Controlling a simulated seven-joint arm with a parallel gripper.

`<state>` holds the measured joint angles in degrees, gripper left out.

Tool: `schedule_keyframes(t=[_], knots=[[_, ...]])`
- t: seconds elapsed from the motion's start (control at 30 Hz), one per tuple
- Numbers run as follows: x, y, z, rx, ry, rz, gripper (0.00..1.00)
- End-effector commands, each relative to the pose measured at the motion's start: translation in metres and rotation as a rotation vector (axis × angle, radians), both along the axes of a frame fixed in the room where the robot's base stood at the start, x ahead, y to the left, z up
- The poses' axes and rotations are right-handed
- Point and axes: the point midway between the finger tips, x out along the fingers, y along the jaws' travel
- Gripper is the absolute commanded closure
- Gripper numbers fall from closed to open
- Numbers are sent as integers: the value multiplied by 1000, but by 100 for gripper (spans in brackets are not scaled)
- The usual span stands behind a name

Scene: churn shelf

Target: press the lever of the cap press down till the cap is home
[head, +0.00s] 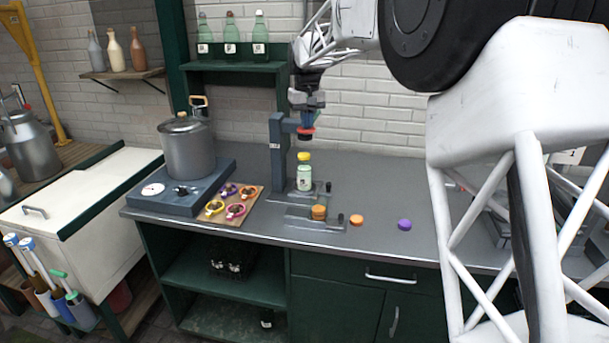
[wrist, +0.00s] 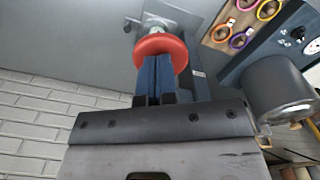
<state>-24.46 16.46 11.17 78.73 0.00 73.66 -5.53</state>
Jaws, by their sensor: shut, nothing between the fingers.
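The cap press (head: 279,155) is a dark blue-grey column on the counter with an arm reaching right. A red round pad (head: 306,131) tops its dark ram; it also shows in the wrist view (wrist: 160,43). I cannot make out a separate lever. Below the ram stands an upright pale green bottle (head: 304,180) with a yellow cap (head: 304,156) on top. A gap shows between ram and cap. My gripper (head: 307,124) points down over the red pad, its blue fingers (wrist: 154,62) shut and empty. The fingertips are at the pad; whether they touch I cannot tell.
An orange cap stack (head: 319,212) sits on a fixture in front. Loose orange (head: 357,220) and purple (head: 404,225) caps lie to the right. A pot (head: 187,148) on a burner unit and a board of coloured rings (head: 246,193) stand left. A bottle shelf (head: 232,67) hangs behind.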

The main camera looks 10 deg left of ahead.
Motion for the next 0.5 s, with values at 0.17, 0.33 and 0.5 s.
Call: schedule_keyframes(t=[0.17, 0.33, 0.5], knots=[[-1, 0, 8, 0, 1, 0, 100], [-2, 0, 10, 0, 1, 0, 100], [-2, 0, 10, 0, 0, 0, 100]])
